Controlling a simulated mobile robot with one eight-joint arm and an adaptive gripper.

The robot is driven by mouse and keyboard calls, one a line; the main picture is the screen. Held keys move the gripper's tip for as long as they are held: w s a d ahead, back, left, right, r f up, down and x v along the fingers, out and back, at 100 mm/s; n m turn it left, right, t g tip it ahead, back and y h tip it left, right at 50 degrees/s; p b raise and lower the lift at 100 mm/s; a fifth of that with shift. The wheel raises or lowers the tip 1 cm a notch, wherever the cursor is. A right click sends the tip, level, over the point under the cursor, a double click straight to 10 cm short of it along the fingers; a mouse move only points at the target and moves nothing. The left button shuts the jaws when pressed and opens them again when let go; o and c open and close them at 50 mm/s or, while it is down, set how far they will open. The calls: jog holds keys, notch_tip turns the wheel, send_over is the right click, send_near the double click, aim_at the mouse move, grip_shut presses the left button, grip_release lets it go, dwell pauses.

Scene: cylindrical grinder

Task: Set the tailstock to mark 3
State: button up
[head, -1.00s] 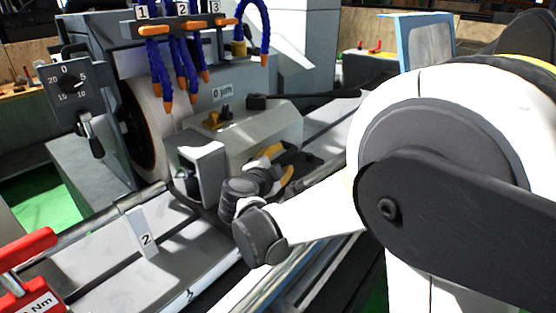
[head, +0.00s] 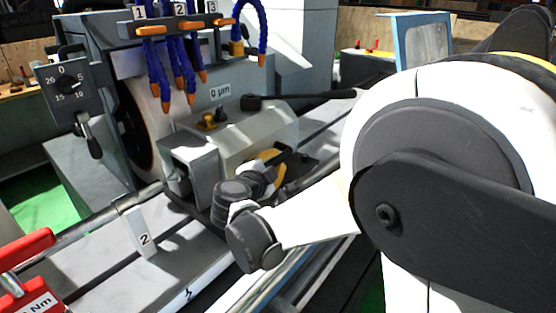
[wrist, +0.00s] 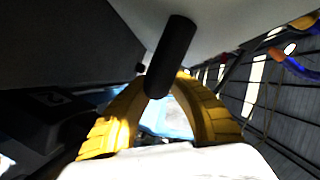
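The tailstock is, as far as I can tell, the grey block (head: 240,140) on the machine table in the head view. It has a yellow-and-black knob (head: 207,122) and a long black lever (head: 252,102) on top. A card marked 2 (head: 144,240) stands on the table to its front left. No card 3 shows on the table. My gripper (wrist: 165,85) is at the block's right side. Its yellow fingers close in on a black cylindrical handle (wrist: 170,58) in the wrist view and appear shut on it.
Blue coolant hoses (head: 180,65) with orange tips hang over the grinding wheel (head: 135,120); their valves are labelled 1, 2, 3. A dial (head: 66,82) is at left. A red tool marked Nm (head: 28,290) is at lower left. Table rails (head: 90,285) are bare near card 2.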

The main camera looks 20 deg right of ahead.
jog(key=o, duration=0.4)
jog(key=shift+w, duration=0.15)
jog(key=v, duration=1.2)
